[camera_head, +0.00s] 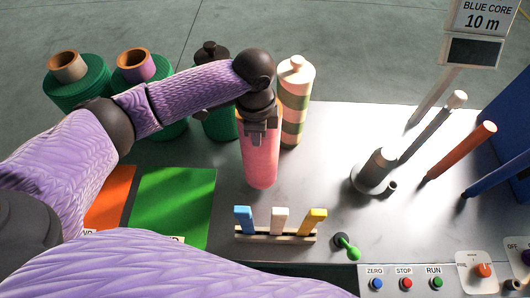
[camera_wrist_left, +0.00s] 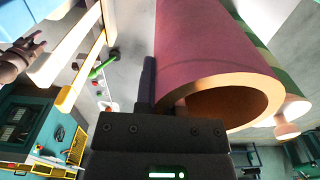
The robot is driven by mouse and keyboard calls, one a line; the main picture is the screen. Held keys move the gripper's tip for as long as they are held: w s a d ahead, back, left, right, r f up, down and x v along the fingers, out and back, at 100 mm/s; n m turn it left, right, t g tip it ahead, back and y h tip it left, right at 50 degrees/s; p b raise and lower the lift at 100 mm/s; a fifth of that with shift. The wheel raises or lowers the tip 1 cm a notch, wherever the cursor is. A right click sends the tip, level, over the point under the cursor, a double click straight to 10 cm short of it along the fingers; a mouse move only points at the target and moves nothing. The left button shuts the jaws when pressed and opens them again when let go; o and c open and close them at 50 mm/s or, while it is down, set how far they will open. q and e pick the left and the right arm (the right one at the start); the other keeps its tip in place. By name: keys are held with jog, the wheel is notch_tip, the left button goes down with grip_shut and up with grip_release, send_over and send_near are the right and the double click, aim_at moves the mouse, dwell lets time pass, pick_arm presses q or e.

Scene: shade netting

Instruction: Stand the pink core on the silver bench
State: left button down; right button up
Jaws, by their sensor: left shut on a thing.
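The pink core (camera_head: 260,162) is an upright pink tube over the silver bench (camera_head: 330,135) in the head view. My left gripper (camera_head: 261,122) is shut on its upper end, from above. In the left wrist view the pink core (camera_wrist_left: 205,45) fills the upper middle, with its hollow, orange-brown end facing the camera beside the dark gripper. I cannot tell whether its lower end touches the bench or hangs just above it.
A striped green-and-cream roll (camera_head: 297,95) stands close behind the core. A rack with blue, white and yellow tabs (camera_head: 278,233) lies in front. A grey spindle (camera_head: 375,170) and an orange rod (camera_head: 460,150) are right. Green and orange sheets (camera_head: 172,205) lie left. Bench between core and spindle is clear.

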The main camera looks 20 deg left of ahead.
aim_at(257, 149)
pick_arm(q)
notch_tip(257, 149, down, 6)
jog(key=shift+r+b, duration=0.2)
jog(key=shift+b, duration=0.4)
jog(key=shift+r, duration=0.1)
jog(key=c, duration=0.7)
grip_release()
jog(key=shift+c, duration=0.2)
notch_tip(257, 149, up, 12)
jog(key=p, duration=0.3)
